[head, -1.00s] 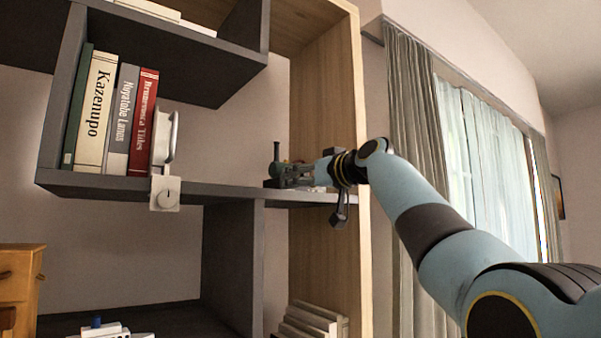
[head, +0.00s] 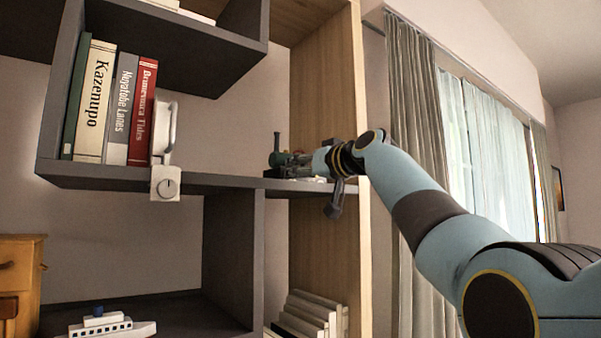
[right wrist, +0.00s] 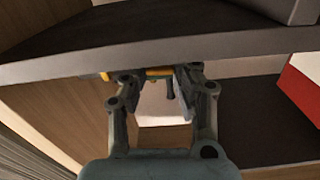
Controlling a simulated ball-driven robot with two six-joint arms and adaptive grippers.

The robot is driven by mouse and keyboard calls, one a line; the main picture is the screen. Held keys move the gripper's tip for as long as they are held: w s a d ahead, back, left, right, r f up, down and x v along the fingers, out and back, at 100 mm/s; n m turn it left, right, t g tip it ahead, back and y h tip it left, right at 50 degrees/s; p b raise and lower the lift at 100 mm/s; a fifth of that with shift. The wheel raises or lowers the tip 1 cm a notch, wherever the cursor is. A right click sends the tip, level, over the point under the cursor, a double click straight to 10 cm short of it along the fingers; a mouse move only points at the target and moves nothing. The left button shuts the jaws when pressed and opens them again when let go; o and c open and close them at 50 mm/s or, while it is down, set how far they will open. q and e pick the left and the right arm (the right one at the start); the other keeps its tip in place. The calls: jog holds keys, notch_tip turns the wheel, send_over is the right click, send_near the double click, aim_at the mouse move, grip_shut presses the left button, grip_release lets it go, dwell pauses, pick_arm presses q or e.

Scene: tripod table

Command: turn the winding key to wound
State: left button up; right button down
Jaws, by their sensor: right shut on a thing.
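A small dark green toy locomotive (head: 277,148) with an upright chimney stands at the right end of the grey shelf. My right gripper (head: 302,162) reaches it from the right, with its fingers at the toy's near end. It is shut on the winding key, which the fingers mostly hide in the head view. In the right wrist view, the fingers of my right gripper (right wrist: 155,86) are at the shelf edge, beside a yellow strip (right wrist: 158,73). How far the key is turned cannot be seen. My left gripper is not in view.
The grey shelf (head: 225,180) also carries several upright books (head: 95,100) and a white object (head: 163,128). A white dial box (head: 165,184) hangs on its front edge. A toy ship (head: 105,325) is on the lower shelf. A wooden side panel (head: 330,90) stands close behind the gripper.

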jog(key=m, duration=0.3)
jog(key=c, duration=1)
grip_release()
jog(key=shift+d, duration=0.1)
jog(key=v, duration=1.2)
